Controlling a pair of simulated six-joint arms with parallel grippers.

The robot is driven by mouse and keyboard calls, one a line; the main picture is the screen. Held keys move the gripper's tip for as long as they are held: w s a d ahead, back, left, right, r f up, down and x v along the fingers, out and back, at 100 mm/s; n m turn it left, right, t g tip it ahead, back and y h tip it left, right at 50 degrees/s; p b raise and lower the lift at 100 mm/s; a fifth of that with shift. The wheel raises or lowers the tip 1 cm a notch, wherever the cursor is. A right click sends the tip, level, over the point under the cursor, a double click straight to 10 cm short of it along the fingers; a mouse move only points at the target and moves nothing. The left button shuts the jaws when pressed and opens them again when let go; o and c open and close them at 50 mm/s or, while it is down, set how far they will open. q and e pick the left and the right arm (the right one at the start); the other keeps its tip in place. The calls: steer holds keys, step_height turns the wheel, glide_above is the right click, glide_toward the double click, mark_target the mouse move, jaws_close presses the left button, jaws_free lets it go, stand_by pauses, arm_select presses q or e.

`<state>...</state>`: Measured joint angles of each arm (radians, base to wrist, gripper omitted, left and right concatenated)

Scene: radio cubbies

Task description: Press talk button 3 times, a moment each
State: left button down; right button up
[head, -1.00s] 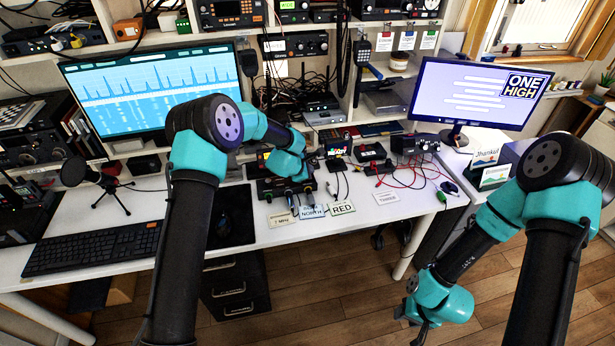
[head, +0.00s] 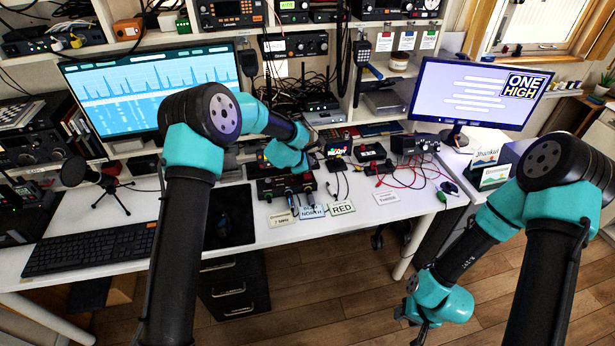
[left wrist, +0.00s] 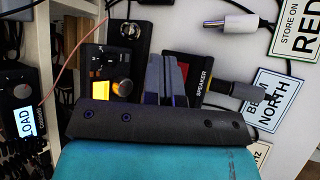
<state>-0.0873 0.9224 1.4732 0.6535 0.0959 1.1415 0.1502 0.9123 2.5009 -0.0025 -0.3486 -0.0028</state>
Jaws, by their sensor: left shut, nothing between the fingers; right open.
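My left gripper (left wrist: 166,62) is shut and empty in the left wrist view, its two grey fingers side by side. I cannot pick out a talk button for certain. My right gripper (head: 418,322) hangs low over the floor at the right, away from the desk.
The black box (head: 282,187) stands on the white desk (head: 270,236) behind label cards, including RED (head: 342,208). Red and black cables (head: 412,176) lie to its right. A microphone on a tripod (head: 96,182) and a keyboard (head: 90,246) are at the left.

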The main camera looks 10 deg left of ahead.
arm_select(q)
steer(key=shift+r, duration=0.95)
steer(key=shift+d, duration=0.1)
stand_by(1.9)
